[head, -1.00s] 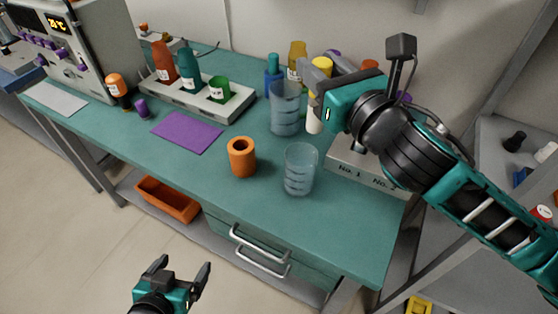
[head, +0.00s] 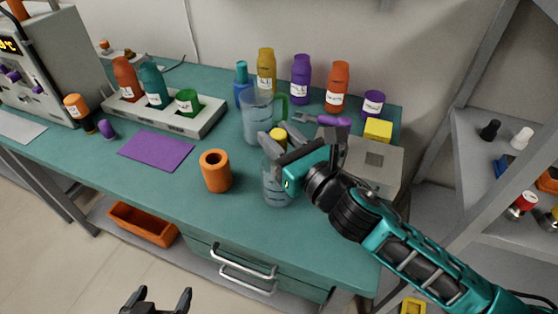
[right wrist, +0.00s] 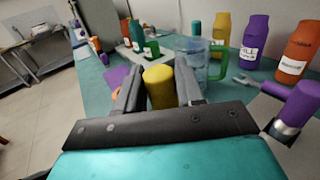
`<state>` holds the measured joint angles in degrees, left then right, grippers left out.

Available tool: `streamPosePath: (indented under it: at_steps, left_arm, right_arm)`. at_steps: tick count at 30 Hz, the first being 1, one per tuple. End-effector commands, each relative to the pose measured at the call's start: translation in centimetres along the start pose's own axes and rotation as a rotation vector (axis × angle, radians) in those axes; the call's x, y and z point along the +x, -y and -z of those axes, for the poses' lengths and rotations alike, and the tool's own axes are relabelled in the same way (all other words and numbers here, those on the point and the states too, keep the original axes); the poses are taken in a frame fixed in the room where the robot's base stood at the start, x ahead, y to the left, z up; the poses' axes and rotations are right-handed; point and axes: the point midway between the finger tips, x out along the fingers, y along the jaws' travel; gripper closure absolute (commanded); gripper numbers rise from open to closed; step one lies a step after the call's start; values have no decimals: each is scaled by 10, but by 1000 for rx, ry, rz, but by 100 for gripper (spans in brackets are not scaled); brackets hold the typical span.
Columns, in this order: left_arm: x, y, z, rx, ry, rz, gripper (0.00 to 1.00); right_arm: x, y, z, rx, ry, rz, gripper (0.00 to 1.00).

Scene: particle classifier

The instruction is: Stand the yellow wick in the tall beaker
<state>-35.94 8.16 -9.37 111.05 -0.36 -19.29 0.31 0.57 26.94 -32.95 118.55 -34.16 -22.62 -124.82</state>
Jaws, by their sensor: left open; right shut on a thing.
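My right gripper (head: 279,151) is shut on the yellow wick (head: 279,134), which it holds upright; the yellow top also shows between the fingers in the right wrist view (right wrist: 159,86). The gripper is above the front clear beaker (head: 275,188) and hides much of its rim. I cannot tell whether the wick's lower end is inside it. A second clear beaker (head: 256,122), seemingly the taller, stands just behind; it also shows in the right wrist view (right wrist: 192,68). My left gripper (head: 156,300) is open and empty at the bottom edge, away from the bench.
An orange hollow cylinder (head: 216,173) stands left of the front beaker. Several bottles, including a purple one (head: 301,80), line the back. A grey block (head: 373,168) lies right of the gripper. A white rack (head: 178,121) and purple mat (head: 155,150) are left.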

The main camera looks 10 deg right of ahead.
Motion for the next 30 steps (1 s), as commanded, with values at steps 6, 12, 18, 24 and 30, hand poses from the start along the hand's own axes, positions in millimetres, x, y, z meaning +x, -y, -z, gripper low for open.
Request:
streamPosePath:
  at_steps: [6, 12, 18, 24, 30]
  left_arm:
    - [7, 0, -10, 0, -1, 0, 10]
    - [10, 0, -15, 0, -1, 0, 10]
    - [10, 0, -13, 0, -2, 0, 10]
    - [12, 0, -15, 0, -4, 1, 10]
    - [11, 0, -14, 0, -5, 1, 10]
  right_arm:
    - [0, 0, 28, 5, -2, 2, 100]
    - [0, 0, 45, 2, 1, 1, 100]
    - [0, 0, 44, 0, 1, 0, 100]
    - [0, 0, 49, 0, 0, 0, 62]
    - [0, 0, 48, 0, 0, 0, 43]
